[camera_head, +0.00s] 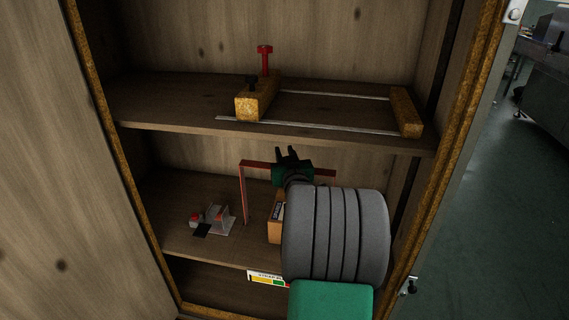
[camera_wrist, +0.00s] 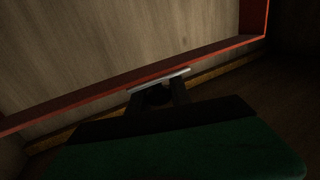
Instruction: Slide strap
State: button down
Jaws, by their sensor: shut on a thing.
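My gripper (camera_head: 287,152) is at the top bar of a red arch-shaped frame (camera_head: 242,190) on the middle shelf. In the wrist view, both dark fingertips (camera_wrist: 159,90) meet a short pale strip (camera_wrist: 160,80), which lies along the red bar (camera_wrist: 85,100). The fingers look close together, with a dark part between them. The strip seems to be held, but its grip and its attachment to the bar are not clear. I cannot tell whether this strip is the strap. My arm hides part of the frame's right side in the head view.
A small device with a red button (camera_head: 196,217) and an orange box (camera_head: 275,228) are on the middle shelf. Cabinet walls enclose both sides.

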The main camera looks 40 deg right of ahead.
jog(key=shift+r, duration=1.3)
jog(key=c, duration=1.2)
grip_release()
jog(key=shift+f, duration=0.1)
jog(key=shift+c, duration=0.2)
jog(key=shift+s, duration=0.15)
jog(key=p+v, duration=0.1)
jog(key=v, duration=0.6)
jog(key=shift+s+a, duration=0.2)
jog(key=shift+s, duration=0.05)
